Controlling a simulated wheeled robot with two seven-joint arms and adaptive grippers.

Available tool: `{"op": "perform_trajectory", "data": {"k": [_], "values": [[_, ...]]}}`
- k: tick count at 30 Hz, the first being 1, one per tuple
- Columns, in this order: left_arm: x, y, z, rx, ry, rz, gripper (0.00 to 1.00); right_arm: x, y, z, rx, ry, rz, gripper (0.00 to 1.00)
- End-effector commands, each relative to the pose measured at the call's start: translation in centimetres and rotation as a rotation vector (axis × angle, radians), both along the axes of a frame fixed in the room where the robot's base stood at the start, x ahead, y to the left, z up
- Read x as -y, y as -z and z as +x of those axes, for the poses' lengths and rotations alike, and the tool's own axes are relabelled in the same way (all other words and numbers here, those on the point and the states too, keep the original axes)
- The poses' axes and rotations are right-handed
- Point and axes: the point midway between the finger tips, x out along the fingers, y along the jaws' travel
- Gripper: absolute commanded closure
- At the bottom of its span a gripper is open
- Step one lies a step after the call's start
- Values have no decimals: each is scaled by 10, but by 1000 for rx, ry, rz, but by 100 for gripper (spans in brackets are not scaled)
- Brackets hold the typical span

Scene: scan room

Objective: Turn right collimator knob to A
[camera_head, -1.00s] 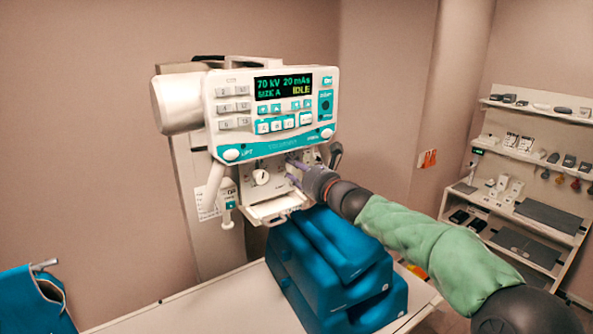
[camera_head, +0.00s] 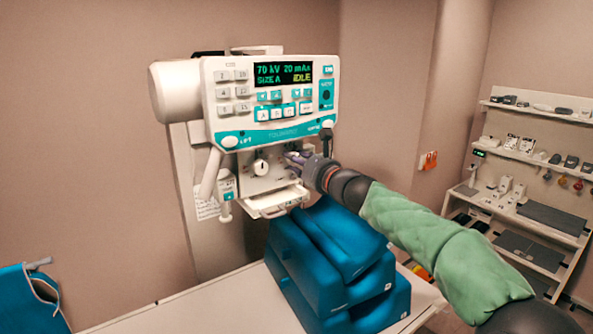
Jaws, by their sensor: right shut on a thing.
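The white collimator box (camera_head: 252,185) hangs under the control panel (camera_head: 225,75), whose screen (camera_head: 283,73) reads "70 kV 20 mAs", "SIZE A" and "IDLE". A white left knob (camera_head: 260,167) shows on the box front. My right gripper (camera_head: 296,161) is at the right half of that front, shut on the right collimator knob. Its fingers and wrist hide the knob, so its pointer and any letter marks cannot be read. My left gripper is out of view.
A tray with a handle (camera_head: 277,203) juts out below the box. Blue stacked cushions (camera_head: 335,270) lie on the table (camera_head: 225,305) just under my right arm. A shelf rack (camera_head: 525,205) stands at the far right.

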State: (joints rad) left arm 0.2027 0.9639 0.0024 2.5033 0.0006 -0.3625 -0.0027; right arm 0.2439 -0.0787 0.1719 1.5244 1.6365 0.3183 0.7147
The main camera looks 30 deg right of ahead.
Motion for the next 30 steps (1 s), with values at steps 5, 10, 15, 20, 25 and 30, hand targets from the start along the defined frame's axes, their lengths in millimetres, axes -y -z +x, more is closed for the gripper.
{"op": "perform_trajectory", "data": {"k": [5, 10, 15, 20, 25, 30], "values": [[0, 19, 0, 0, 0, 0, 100, 0, 11, 2, 1, -1, -168, 97], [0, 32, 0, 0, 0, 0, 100, 0, 11, 2, 14, -1, -330, 97], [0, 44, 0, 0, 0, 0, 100, 0, 11, 3, 26, -3, -489, 97], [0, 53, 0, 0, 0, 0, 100, 0, 10, 3, 37, -4, -628, 97], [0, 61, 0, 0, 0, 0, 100, 0, 9, 3, 46, -3, -752, 97], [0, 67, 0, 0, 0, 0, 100, 1, 8, 3, 54, -3, -843, 97]]}}
